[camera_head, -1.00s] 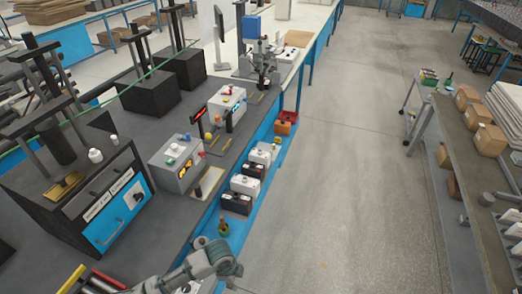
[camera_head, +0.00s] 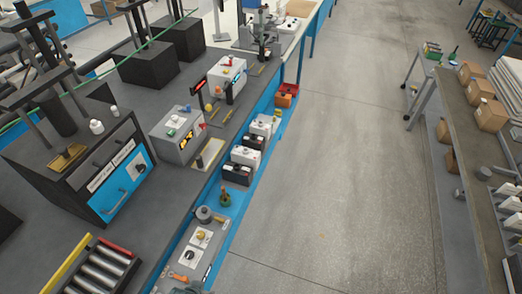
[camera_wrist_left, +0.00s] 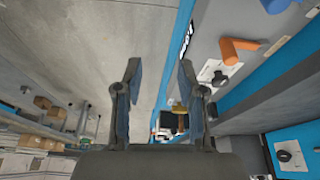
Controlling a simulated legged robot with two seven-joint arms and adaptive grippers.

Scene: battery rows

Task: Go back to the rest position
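My left gripper (camera_wrist_left: 158,68) shows in the left wrist view with its two fingers spread apart and nothing between them. Bare grey floor and the edge of the blue shelf lie beyond it. In the head view only a small piece of my arm shows at the bottom edge, and its fingers are out of the picture. My right gripper is in neither view. Several batteries stand in a row on the blue shelf, among them a black one (camera_head: 236,175) at the near end and a white-topped one (camera_head: 246,157) behind it.
The grey bench (camera_head: 190,215) with a grey tester box (camera_head: 175,138) runs along the left. An orange-red bin (camera_head: 287,94) stands at the shelf's far end. A roller rack (camera_head: 97,268) lies front left. The floor (camera_head: 330,180) is clear; another table stands right.

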